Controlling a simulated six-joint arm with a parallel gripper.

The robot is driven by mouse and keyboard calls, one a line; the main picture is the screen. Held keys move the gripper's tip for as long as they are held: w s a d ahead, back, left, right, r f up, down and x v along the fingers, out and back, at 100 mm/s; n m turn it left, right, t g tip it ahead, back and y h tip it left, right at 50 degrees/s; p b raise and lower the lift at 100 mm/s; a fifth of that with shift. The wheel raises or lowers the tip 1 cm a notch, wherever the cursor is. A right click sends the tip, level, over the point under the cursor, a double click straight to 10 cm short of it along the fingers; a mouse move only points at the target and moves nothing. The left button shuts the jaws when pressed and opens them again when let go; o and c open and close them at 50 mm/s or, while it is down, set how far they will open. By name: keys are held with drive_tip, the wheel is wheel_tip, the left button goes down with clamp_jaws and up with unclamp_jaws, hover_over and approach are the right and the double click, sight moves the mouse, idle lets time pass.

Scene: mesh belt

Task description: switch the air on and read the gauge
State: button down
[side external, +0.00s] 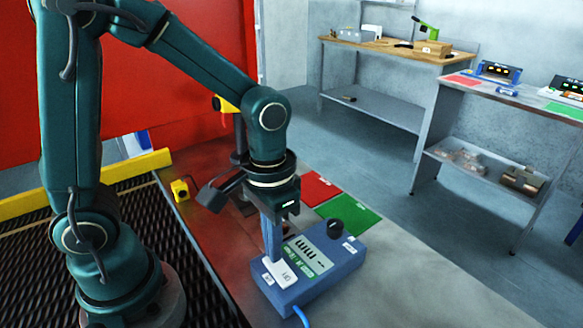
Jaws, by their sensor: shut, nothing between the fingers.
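A blue box (325,277) lies on the table below my arm, with a black round knob (336,229) at its far right end. A pale display (305,256) with dark characters is on its top. The display is turned from this view and too small to read surely. A white switch plate (285,274) with small lettering sits at the near left end. My gripper (273,257) is shut and empty, pointing down, its tips at the switch plate. I cannot tell whether they touch it or which way the switch is set.
A blue hose (302,317) leaves the box's near side. A red mat (318,187) and green mat (349,220) lie behind the box. A yellow box (180,190) stands left beside the dark mesh belt (30,255). Workbenches stand at the back right. The table right of the box is clear.

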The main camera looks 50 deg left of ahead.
sight(262, 263)
drive_tip(key=shift+f, duration=0.4)
drive_tip(key=shift+r, duration=3.55)
drive_tip(key=s+a+r+t, duration=0.3)
drive_tip(key=s+t, duration=0.2)
drive_tip(key=shift+a+t, duration=0.15)
drive_tip(key=shift+t, duration=0.15)
